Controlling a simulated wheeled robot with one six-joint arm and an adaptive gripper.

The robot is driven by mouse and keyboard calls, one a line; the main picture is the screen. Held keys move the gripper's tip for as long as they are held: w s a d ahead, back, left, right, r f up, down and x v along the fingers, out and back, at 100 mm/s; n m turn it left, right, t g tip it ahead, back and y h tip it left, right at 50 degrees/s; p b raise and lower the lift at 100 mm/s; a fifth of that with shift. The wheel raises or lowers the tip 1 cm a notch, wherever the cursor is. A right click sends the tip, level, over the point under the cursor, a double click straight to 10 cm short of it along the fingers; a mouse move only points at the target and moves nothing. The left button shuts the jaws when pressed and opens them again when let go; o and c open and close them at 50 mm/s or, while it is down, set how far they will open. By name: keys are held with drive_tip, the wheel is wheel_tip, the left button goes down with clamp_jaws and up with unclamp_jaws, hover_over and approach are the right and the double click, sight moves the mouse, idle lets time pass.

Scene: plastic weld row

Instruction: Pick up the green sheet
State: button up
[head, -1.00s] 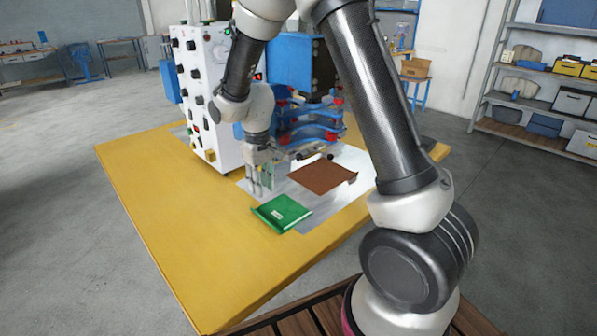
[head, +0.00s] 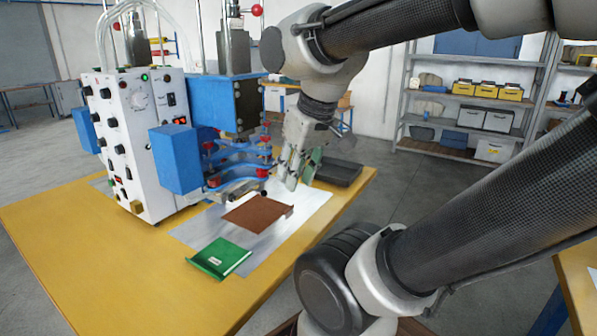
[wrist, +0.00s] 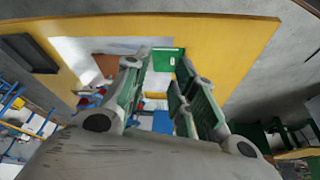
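The green sheet (head: 220,258) lies flat near the front edge of the yellow table, partly on a pale metal plate, with a small white label on it. In the wrist view the green sheet (wrist: 166,62) shows beyond and between the fingertips. My gripper (head: 289,180) is above the far right part of the plate, tilted downward, behind and to the right of the green sheet and well apart from it. In the wrist view my gripper (wrist: 163,66) has its two green-padded fingers spread, with nothing between them.
A brown sheet (head: 257,214) lies on the plate (head: 303,205) behind the green one. A welding machine with a white control box (head: 143,140) and blue parts stands at the back left. A dark tray (head: 338,172) is at the right of the yellow table (head: 110,275).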

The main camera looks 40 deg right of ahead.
drive_tip(key=shift+s, duration=0.3)
drive_tip(key=shift+o, duration=0.2)
